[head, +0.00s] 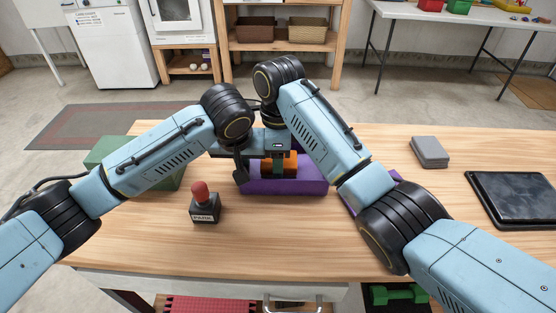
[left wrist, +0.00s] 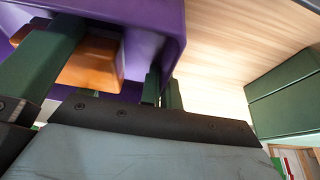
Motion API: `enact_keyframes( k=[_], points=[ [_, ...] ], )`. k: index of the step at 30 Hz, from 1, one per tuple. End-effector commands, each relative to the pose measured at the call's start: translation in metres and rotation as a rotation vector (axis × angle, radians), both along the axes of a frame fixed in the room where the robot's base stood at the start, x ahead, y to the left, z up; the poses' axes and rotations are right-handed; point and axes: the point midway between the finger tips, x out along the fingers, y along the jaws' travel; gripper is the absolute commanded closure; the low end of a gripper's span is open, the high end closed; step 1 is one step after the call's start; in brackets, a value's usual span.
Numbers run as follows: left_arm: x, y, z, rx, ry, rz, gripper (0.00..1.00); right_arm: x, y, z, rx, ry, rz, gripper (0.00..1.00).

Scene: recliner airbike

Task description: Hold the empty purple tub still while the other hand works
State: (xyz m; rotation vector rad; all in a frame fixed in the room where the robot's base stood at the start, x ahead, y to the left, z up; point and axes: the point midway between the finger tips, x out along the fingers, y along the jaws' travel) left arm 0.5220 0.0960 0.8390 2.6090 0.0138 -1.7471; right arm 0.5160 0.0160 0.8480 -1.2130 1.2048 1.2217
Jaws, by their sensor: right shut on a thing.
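The purple tub (head: 300,186) stands on the table in front of me, partly hidden by my arms. An orange block (head: 291,158) shows at the tub, and the left wrist view shows it (left wrist: 92,68) beside the purple wall (left wrist: 160,25). My right gripper (head: 280,168) reaches down there, with green fingers against the orange block. My left gripper (left wrist: 164,90) is at the tub's wall, with two narrow green finger parts close together there. Whether they press the wall is hidden. Most of the tub's inside is hidden.
A black box with a red knob (head: 203,204) stands left of the tub. A green box (head: 110,150) is behind my left arm. Another purple thing (head: 388,176) is mostly under my right arm. A grey block (head: 429,152) and black tablet (head: 515,198) lie right.

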Motion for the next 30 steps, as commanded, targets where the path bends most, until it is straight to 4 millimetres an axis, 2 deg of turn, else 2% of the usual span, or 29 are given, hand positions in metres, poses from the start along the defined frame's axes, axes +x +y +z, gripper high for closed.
enact_keyframes(
  k=[1, 10, 30],
  points=[
    [-0.001, -0.008, 0.007, -0.013, -0.012, -0.020, 1.00, 0.003, -0.007, -0.005, -0.012, 0.004, -0.019, 0.64],
    [-0.001, -0.005, 0.005, -0.009, -0.008, -0.012, 1.00, 0.014, -0.015, -0.002, -0.008, 0.002, -0.016, 0.64],
    [0.001, -0.001, 0.004, -0.005, -0.009, -0.001, 1.00, -0.014, -0.011, -0.006, -0.005, 0.005, 0.001, 0.64]
  ],
)
